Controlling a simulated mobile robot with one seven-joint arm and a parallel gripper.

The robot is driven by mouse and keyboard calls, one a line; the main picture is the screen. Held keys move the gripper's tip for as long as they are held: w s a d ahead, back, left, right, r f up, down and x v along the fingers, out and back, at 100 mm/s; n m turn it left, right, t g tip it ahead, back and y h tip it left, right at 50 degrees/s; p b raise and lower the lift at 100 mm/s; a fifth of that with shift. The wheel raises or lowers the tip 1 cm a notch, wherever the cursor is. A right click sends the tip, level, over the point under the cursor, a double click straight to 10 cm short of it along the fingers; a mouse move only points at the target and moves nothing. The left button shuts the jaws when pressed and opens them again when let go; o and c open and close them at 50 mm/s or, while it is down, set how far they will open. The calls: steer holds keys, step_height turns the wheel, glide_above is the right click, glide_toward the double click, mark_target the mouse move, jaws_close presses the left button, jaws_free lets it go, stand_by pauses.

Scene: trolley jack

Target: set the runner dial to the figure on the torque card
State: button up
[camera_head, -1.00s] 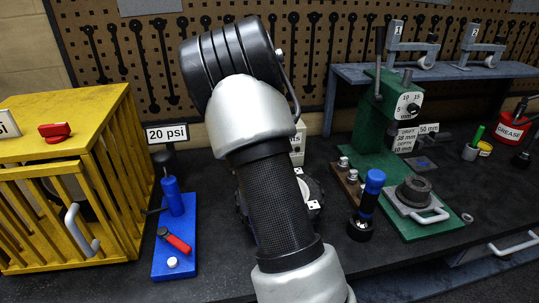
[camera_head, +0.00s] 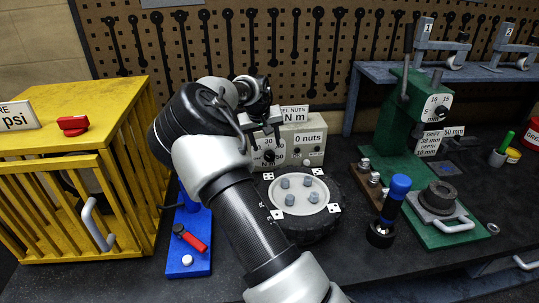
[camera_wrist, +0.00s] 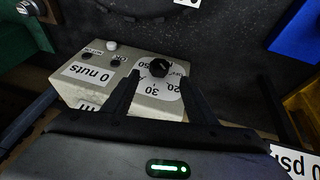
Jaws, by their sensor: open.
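The runner box (camera_head: 300,146) is a beige box at the back, with a white dial face carrying a black knob (camera_head: 269,156) and a "0 nuts" label. In the wrist view it appears upside down, with the knob (camera_wrist: 160,68), figures such as 20, 30 and 50 around it, and the "0 nuts" label (camera_wrist: 88,74). The torque card (camera_head: 295,112) stands on the box; "EL NUTS" and "N m" show, but its figure is hidden behind my gripper. My gripper (camera_wrist: 157,80) is open and empty, its fingers towards the knob. Contact cannot be told.
A wheel (camera_head: 305,196) with several nuts lies in front of the box. A blue stand (camera_head: 187,250) with a red-handled part is left, by a yellow cage (camera_head: 80,110). A blue-topped tool (camera_head: 390,210) and a green press (camera_head: 405,110) stand right.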

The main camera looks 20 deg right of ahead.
mark_target(270, 155)
steer(key=x, duration=0.9)
steer(key=shift+p, duration=0.4)
steer(key=c, duration=1.1)
steer(key=shift+o, duration=0.2)
steer(key=shift+y+b, duration=0.3)
steer(key=shift+b, duration=0.35)
